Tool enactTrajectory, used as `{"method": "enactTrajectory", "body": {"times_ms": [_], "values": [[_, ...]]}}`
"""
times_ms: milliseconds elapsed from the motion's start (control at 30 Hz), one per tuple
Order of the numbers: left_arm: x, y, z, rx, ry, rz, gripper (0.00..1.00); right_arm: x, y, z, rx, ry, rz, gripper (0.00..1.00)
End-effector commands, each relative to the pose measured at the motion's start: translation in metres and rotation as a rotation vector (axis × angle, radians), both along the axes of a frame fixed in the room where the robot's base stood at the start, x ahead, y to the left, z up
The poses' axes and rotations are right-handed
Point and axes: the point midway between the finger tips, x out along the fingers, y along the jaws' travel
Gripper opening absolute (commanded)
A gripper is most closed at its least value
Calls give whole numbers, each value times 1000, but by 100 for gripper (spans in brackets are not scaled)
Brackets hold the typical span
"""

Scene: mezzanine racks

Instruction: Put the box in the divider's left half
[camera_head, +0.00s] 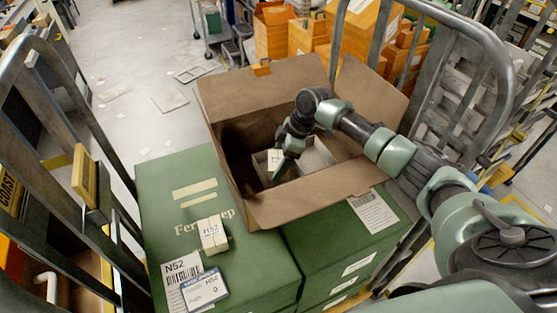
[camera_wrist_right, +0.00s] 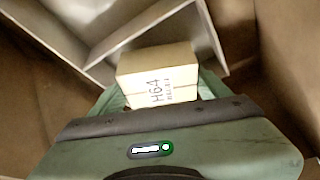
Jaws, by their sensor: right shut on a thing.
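My right gripper (camera_head: 283,165) reaches down into a large open cardboard carton (camera_head: 290,212). It is shut on a small cream box (camera_head: 274,157), which in the right wrist view (camera_wrist_right: 157,75) carries the print H64. A pale grey divider (camera_head: 316,158) stands inside the carton. In the head view the box shows over the divider's left part. In the right wrist view the box overlaps the divider's walls (camera_wrist_right: 140,28); I cannot tell whether it touches its floor. My left gripper is not in view.
The carton stands on green cases (camera_head: 160,175). A second small box (camera_head: 212,234), marked H52, and a label card (camera_head: 205,290) lie on the left case. Metal cart rails (camera_head: 95,130) rise at both sides. The carton's flaps (camera_head: 372,95) stand open.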

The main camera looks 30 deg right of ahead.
Motion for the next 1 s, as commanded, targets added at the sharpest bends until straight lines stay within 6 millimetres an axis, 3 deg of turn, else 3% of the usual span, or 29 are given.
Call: {"method": "enactTrajectory", "body": {"times_ms": [467, 500, 567, 867, 1000], "values": [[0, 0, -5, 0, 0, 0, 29, 0, 0, -11, 0, -1, 0, 35], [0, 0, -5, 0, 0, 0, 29, 0, 0, -11, 1, 0, 0, 82], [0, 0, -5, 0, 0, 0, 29, 0, 0, -11, 1, 0, 0, 99], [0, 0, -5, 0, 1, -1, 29, 0, 0, -11, 0, 0, 0, 99], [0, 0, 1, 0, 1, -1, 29, 1, 0, 0, -1, -2, -1, 99]]}}
